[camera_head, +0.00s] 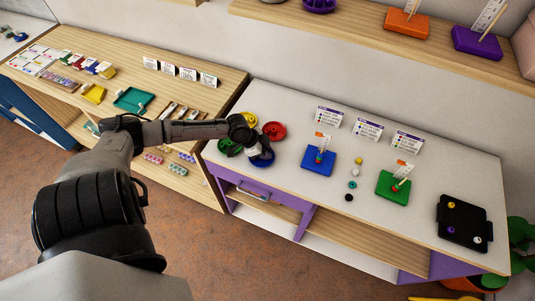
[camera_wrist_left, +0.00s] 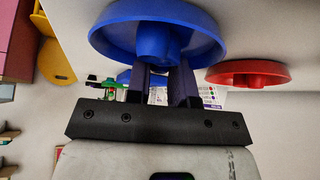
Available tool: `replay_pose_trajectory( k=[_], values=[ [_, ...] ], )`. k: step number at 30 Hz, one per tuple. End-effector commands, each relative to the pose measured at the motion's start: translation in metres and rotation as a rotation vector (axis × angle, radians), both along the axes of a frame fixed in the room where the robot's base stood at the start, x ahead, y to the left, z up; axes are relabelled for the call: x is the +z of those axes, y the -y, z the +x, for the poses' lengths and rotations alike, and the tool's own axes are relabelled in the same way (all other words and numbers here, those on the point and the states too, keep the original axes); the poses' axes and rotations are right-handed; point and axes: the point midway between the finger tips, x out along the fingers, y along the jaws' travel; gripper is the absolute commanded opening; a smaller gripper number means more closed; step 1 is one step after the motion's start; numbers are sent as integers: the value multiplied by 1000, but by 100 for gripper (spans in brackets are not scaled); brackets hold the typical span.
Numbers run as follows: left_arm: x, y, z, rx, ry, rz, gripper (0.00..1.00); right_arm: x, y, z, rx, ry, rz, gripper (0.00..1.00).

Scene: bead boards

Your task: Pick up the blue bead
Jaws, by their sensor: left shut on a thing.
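My left gripper (camera_head: 256,153) reaches down over the blue dish (camera_head: 262,161) at the left end of the white-topped table. In the left wrist view, my left gripper (camera_wrist_left: 162,75) is shut on the round blue bead (camera_wrist_left: 158,40), which is at the middle of the blue dish (camera_wrist_left: 205,28). Both are the same blue, and I cannot tell whether the bead is clear of the dish. In the head view the gripper hides the bead. My right gripper is in neither view.
Red (camera_head: 274,130), yellow (camera_head: 249,118) and green (camera_head: 228,148) dishes stand close around the gripper. To the right are a blue pegged board (camera_head: 317,163), a green one (camera_head: 392,189), several loose beads and a black tray (camera_head: 463,217). Cards (camera_head: 367,129) stand behind.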

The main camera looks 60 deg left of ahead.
Motion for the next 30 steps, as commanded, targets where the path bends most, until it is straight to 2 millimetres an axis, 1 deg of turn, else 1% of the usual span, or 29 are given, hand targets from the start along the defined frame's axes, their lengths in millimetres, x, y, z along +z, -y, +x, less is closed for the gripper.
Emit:
replay_pose_trajectory(
  k=[1, 5, 8, 11, 16, 18, 24, 30],
  values=[
    [-7, -1, -4, 0, -15, 3, 0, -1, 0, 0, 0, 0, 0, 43],
    [-6, -1, -5, 0, -15, 3, 0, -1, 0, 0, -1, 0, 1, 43],
    [-1, -1, -5, 0, -15, 4, 0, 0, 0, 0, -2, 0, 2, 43],
    [11, -1, -4, -1, -13, 3, 0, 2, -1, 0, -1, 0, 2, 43],
    [42, -1, -3, -3, -8, 4, 0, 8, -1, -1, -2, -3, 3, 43],
    [48, 15, 4, -4, -3, -2, 0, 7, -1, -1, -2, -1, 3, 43],
    [73, 53, 17, -3, 0, -2, 0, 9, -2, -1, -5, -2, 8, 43],
    [92, 84, 28, -2, 0, -1, 0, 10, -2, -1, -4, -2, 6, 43]
  ],
)
